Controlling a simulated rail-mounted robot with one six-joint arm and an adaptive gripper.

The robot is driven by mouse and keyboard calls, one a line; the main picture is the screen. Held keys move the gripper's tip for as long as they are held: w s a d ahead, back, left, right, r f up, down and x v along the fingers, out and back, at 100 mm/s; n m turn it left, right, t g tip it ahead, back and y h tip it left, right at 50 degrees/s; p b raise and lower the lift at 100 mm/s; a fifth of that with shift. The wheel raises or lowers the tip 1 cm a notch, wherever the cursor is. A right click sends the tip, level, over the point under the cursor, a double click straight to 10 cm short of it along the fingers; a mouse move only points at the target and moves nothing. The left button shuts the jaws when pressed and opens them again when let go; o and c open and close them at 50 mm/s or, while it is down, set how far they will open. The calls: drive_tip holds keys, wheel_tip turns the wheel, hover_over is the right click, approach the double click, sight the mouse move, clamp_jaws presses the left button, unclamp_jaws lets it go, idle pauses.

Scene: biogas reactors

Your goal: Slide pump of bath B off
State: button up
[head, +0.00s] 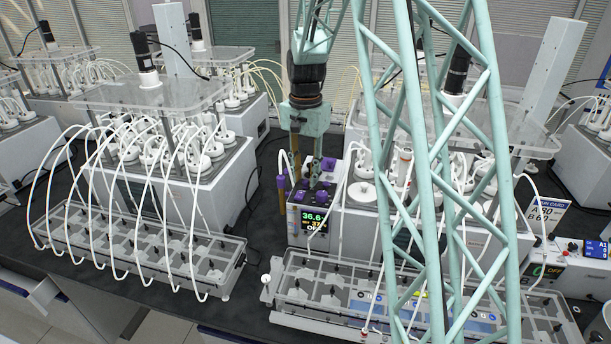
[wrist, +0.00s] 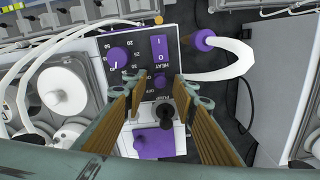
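A bath control unit (head: 310,220) stands in the middle of the head view, with a lit display reading about 36.6. Its letter cannot be read. My gripper (head: 307,182) hangs over its top panel. In the wrist view, the panel (wrist: 139,70) carries a purple dial (wrist: 118,59), a purple I/O rocker (wrist: 159,48) marked HEAT and a PUMP label. A black knob (wrist: 168,115) stands near that label, between the fingers of my open gripper (wrist: 160,82). No finger clearly touches it. Whether it is the pump slider itself cannot be told.
A white hose (wrist: 235,58) on a purple fitting (wrist: 204,40) curves beside the panel. Left and right of the unit stand reactor baths (head: 150,170) with white tubes. Bottle racks (head: 130,250) lie in front. A run card (head: 545,213) and another small unit (head: 570,265) stand at right.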

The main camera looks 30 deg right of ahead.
drive_tip(key=shift+c, duration=0.6)
clamp_jaws()
drive_tip(key=shift+w+d, duration=0.75)
drive_tip(key=shift+w, duration=0.1)
drive_tip(key=shift+r, duration=0.1)
drive_tip(key=shift+o, duration=0.6)
unclamp_jaws()
drive_tip(key=shift+d, duration=0.1)
wheel_tip(320, 180, up, 12)
